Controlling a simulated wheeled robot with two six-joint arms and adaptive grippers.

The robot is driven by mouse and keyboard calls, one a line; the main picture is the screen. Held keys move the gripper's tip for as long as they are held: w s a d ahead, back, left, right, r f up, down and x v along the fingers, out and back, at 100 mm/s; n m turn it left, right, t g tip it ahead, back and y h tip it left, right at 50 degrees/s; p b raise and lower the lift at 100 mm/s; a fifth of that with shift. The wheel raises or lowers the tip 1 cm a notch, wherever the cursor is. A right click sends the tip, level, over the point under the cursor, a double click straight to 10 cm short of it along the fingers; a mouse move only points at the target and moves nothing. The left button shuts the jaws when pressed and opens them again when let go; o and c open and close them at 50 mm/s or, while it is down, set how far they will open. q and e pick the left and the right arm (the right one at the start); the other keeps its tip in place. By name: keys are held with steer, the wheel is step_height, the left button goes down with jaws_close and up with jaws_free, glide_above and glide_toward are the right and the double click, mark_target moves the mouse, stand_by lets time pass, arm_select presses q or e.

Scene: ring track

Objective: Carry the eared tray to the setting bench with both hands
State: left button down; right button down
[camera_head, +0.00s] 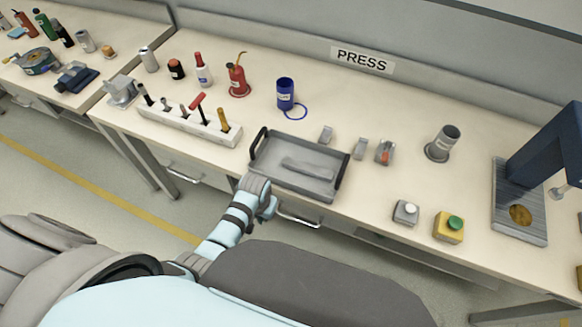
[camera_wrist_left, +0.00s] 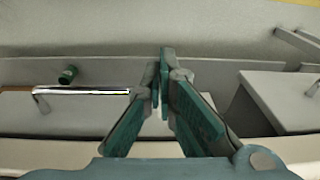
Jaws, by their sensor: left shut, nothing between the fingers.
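The eared tray (camera_head: 301,177) is grey with dark handles at its left and right ends. It sits on the press bench (camera_head: 350,205) near the front edge, with a grey bar-like piece (camera_head: 307,168) lying in it. My left gripper (camera_head: 272,208) is in front of the tray's front left side, by the bench edge, apart from the handles. In the left wrist view its fingers (camera_wrist_left: 164,52) are shut with nothing between them, facing the bench's drawer fronts. My right gripper shows in neither view. I cannot pick out the setting bench.
A tool block (camera_head: 190,122) stands left of the tray. A blue cup (camera_head: 286,94) and ring are behind it. A button box (camera_head: 406,212), a yellow button box (camera_head: 449,227) and the press (camera_head: 547,160) stand to the right. A drawer handle (camera_wrist_left: 80,91) is near my fingers.

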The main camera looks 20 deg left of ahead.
arm_select(q)
steer(key=w+d+r, duration=0.1)
steer(key=w+r, duration=0.2)
steer(key=r, duration=0.3)
steer(key=w+d+r, duration=0.1)
steer(key=w+r, duration=0.2)
steer(key=r, duration=0.3)
step_height(320, 180, up, 7)
steer(key=g, duration=0.1)
glide_above(294, 182)
steer(key=shift+m, duration=0.3)
step_height(294, 182, down, 9)
steer(key=shift+w+f+b, duration=0.1)
steer(key=shift+f+b, duration=0.05)
steer(key=shift+b, duration=0.9)
